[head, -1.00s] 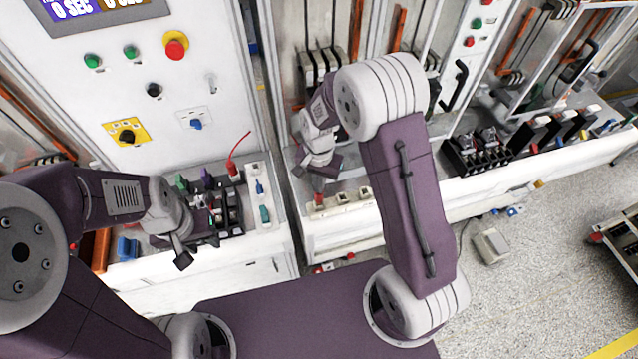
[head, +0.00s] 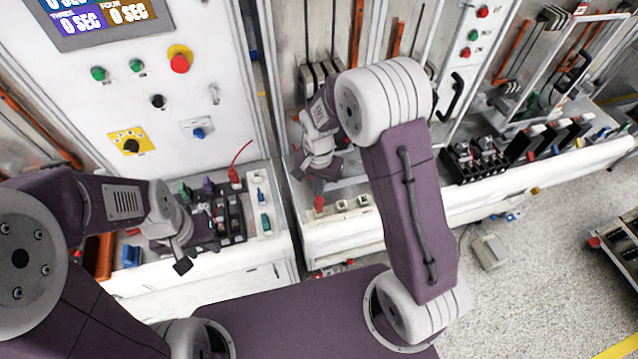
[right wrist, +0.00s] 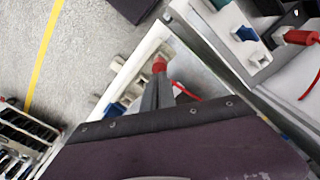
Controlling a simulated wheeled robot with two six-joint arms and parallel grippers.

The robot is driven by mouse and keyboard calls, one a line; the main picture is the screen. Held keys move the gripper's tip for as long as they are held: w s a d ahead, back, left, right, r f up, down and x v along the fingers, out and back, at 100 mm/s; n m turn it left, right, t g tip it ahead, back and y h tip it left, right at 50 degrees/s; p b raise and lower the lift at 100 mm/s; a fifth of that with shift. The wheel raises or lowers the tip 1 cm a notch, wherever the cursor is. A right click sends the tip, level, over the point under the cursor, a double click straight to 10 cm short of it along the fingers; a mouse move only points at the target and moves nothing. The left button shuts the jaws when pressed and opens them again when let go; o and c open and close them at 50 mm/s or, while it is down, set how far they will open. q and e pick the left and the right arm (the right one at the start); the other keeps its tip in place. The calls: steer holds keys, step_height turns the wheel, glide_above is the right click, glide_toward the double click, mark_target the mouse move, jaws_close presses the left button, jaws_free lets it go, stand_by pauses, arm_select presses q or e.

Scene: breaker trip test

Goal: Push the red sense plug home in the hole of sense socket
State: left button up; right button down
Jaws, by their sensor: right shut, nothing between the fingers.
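A red plug (head: 319,203) stands at the left end of a row of small cream sockets (head: 341,206) on the white ledge. My right gripper (head: 308,178) is just above it, fingers shut and empty. In the right wrist view the fingertips (right wrist: 158,80) are right at the red plug (right wrist: 159,64), with a red wire (right wrist: 188,96) beside them. I cannot tell how deep the plug sits; its lower end and the hole are hidden. My left gripper (head: 182,264) hangs at the front of the left bench, away from the plug; its opening is unclear.
Another red plug (head: 235,176) with a red wire stands on the left bench by a dark breaker (head: 228,212). A control panel (head: 140,90) rises behind. Black breakers (head: 475,158) stand on the ledge to the right. The floor at right is open around a grey box (head: 489,250).

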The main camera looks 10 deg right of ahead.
mark_target(319, 199)
step_height(319, 199, up, 8)
steer(key=b, duration=0.1)
steer(key=shift+r+b, duration=0.25)
steer(key=shift+b, duration=0.15)
steer(key=shift+w, duration=0.1)
